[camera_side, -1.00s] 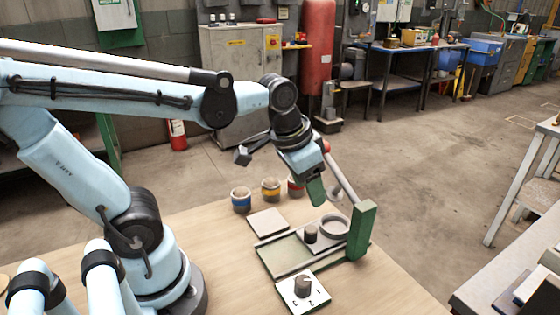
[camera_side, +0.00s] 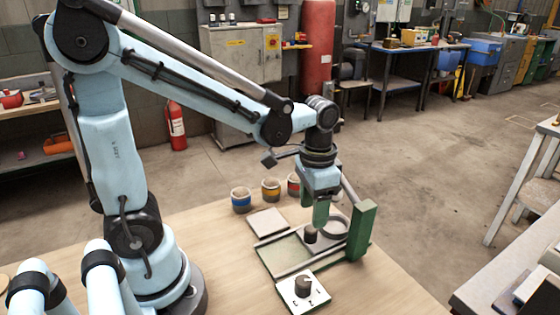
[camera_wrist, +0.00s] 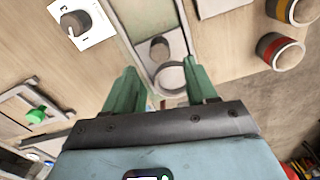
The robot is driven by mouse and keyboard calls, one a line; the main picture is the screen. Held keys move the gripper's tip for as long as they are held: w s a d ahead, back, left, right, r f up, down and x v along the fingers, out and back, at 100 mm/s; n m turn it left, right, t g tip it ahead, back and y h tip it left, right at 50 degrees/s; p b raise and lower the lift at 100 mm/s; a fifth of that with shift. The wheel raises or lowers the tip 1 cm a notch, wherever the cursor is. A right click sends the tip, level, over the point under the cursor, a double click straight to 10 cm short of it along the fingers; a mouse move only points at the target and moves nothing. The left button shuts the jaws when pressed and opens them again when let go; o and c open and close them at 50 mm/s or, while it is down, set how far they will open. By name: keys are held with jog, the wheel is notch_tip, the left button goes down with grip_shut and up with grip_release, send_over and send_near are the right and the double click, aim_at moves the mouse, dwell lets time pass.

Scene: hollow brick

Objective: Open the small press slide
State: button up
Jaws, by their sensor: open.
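The small press has a green base (camera_side: 283,256) with a pale bed and a green upright (camera_side: 361,232) at its right end. Its grey slide carries a dark upright knob (camera_side: 310,237) and a round ring (camera_side: 343,228), and sits toward the upright. My gripper (camera_side: 320,224) points down over the slide, close to the knob. In the wrist view, the jaws (camera_wrist: 163,80) are apart and empty, with the knob (camera_wrist: 159,48) beyond the fingertips and the ring (camera_wrist: 171,77) between them. The exact height above the knob is hard to tell.
A white plate with a dial (camera_side: 303,287) lies in front of the press. A pale square plate (camera_side: 268,222) lies behind it. Banded cups, blue (camera_side: 241,201), yellow (camera_side: 271,190) and red (camera_side: 293,185), stand at the back. The wooden table is clear toward the front right.

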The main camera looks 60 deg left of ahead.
aim_at(311, 228)
jog(key=shift+f, duration=3.1)
grip_shut()
